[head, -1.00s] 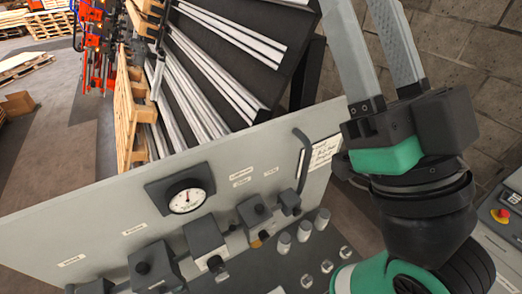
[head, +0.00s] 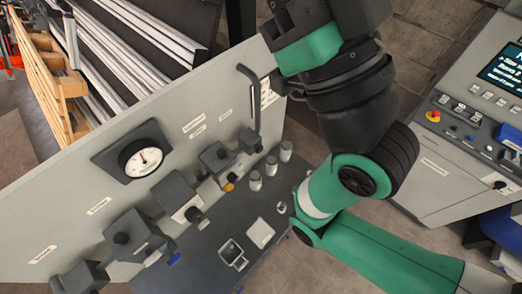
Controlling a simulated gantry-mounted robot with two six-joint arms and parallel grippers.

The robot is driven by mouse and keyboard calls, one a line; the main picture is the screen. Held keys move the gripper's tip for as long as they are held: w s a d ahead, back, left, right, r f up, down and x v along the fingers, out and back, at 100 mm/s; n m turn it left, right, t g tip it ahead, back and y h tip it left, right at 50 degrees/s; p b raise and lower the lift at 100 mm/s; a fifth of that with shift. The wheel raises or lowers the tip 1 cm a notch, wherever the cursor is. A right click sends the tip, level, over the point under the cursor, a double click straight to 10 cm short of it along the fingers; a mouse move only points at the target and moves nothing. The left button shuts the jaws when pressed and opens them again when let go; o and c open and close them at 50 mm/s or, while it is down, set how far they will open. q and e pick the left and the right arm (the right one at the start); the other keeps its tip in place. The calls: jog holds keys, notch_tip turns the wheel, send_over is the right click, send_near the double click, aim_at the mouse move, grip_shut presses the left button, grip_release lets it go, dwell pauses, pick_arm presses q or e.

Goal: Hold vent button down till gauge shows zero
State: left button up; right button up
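A round white gauge (head: 141,158) in a dark square housing is on the pale sloping panel (head: 60,200). Its needle points roughly upward; the scale is too small to read. Several dark boxes with knobs or fittings line the panel's lower edge, including one with a yellow part (head: 229,187) and one with a blue part (head: 173,259). The labels are unreadable, so I cannot tell which is the vent button. My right gripper (head: 310,45) is at the top, above and right of the panel, apart from the gauge. Its fingertips are cut off. My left gripper is out of view.
A dark handle (head: 251,98) stands out at the panel's upper right. White cylinders (head: 270,167) and small trays (head: 232,254) are on the dark shelf. A console (head: 455,140) with a screen and a red button (head: 433,116) stands at right. Pallets and metal bars lie behind.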

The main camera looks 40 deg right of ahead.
grip_shut()
dwell(1.4)
